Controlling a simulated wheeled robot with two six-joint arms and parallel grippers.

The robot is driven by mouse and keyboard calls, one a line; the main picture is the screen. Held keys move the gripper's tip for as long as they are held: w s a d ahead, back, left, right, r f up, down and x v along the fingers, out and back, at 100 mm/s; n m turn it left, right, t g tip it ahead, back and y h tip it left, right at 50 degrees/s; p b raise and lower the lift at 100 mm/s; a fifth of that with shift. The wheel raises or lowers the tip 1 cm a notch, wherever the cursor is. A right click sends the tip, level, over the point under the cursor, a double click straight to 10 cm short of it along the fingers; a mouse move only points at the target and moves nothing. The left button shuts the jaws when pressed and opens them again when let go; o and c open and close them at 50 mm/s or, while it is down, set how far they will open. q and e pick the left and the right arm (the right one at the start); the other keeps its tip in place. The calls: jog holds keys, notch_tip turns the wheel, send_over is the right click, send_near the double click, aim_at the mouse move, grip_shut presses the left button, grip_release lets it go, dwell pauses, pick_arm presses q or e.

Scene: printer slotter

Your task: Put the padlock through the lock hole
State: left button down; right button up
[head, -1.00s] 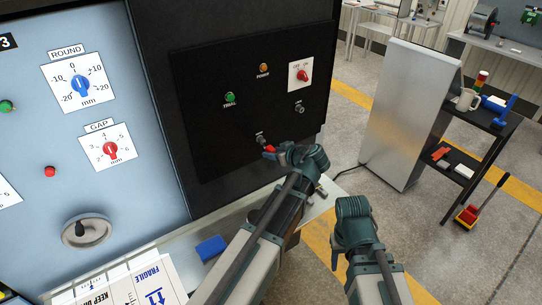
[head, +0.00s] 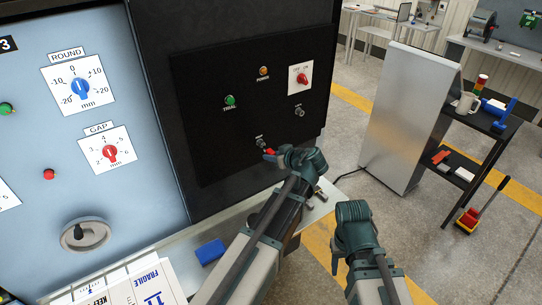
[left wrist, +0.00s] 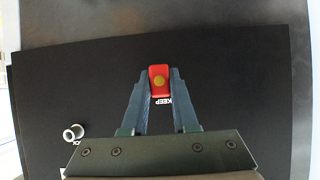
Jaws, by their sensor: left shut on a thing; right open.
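The red padlock (head: 270,152) is between the fingertips of my left gripper (head: 277,153), low on the black panel. In the left wrist view, the padlock (left wrist: 159,69) shows a round brass-coloured spot, and the left gripper (left wrist: 160,84) is shut on its sides. Its shackle is hidden. A metal fitting (head: 261,143) under the KEEP label is right beside the padlock; I cannot tell whether they touch. The lock hole (head: 299,111), a silver ring, is higher and to the right, apart from the padlock; it also shows in the left wrist view (left wrist: 73,132). My right gripper (head: 338,255) hangs low, open and empty.
The panel also carries a green TRIAL button (head: 229,100), an orange POWER lamp (head: 264,71) and a red switch (head: 302,78). A blue block (head: 210,252) lies on the metal ledge below. A grey cabinet (head: 405,110) stands at right, with open floor between.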

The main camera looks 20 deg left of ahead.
pick_arm(q)
jog(key=shift+d, duration=0.1)
jog(key=s+d, duration=0.1)
jog(key=d, duration=0.1)
jog(key=s+d, duration=0.1)
jog(key=s, duration=0.1)
jog(key=shift+d, duration=0.4)
dwell(0.4)
jog(key=c, duration=1.3)
grip_release()
jog(key=shift+c, duration=0.2)
grip_shut()
